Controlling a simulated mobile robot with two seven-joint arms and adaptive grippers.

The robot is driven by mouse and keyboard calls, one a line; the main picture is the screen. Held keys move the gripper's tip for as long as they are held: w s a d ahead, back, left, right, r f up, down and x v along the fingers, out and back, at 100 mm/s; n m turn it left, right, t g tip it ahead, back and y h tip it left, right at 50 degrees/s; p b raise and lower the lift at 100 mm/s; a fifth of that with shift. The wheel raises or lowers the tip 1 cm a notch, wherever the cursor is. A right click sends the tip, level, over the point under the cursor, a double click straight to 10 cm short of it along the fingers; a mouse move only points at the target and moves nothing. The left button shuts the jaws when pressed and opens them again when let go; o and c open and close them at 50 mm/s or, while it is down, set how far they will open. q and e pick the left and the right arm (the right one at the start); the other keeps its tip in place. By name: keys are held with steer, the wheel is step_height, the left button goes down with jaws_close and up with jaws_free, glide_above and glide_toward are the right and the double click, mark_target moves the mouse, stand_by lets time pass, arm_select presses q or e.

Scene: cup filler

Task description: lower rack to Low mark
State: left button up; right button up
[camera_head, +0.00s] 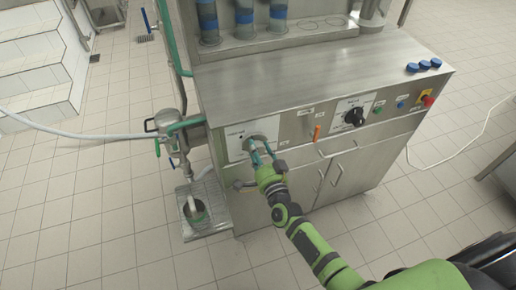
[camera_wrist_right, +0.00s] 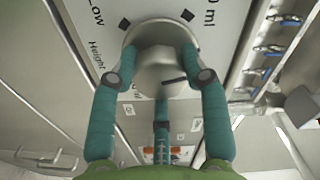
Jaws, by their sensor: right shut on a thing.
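A round grey metal knob (camera_wrist_right: 160,68) sits on a white plate marked "Height" (camera_wrist_right: 96,50), with a black line on its lower right side. In the head view, my right gripper (camera_head: 262,150) reaches the white plate (camera_head: 238,145) at the machine's front left. A wire-grid rack (camera_head: 212,218) with a cup (camera_head: 195,210) on it is at the machine's left side. My left gripper is not in view.
A black dial (camera_head: 354,117) and an orange handle (camera_head: 317,132) are right of the knob. A red button (camera_head: 428,101) is at the right end. Blue caps (camera_head: 424,65) lie on the steel top. Pipes and a valve (camera_head: 168,122) stand at the left.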

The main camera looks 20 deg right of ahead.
steer(key=n+p, duration=0.1)
steer(key=n, duration=0.5)
steer(key=shift+d+r+p, duration=0.15)
steer(key=shift+p, duration=0.2)
steer(key=n, duration=0.6)
steer(key=shift+n+p, duration=0.4)
steer(key=n, duration=0.3)
steer(key=shift+w+r+n, duration=0.1)
steer(key=shift+n, duration=0.2)
steer(key=n, duration=0.2)
steer(key=shift+n, duration=0.4)
steer(key=n, duration=0.2)
steer(key=n+b, duration=0.1)
steer(key=n, duration=0.2)
steer(key=shift+a+n, duration=0.2)
steer(key=shift+n, duration=0.1)
steer(key=shift+b, duration=0.3)
steer(key=o, duration=1.1)
steer(key=shift+o, duration=0.2)
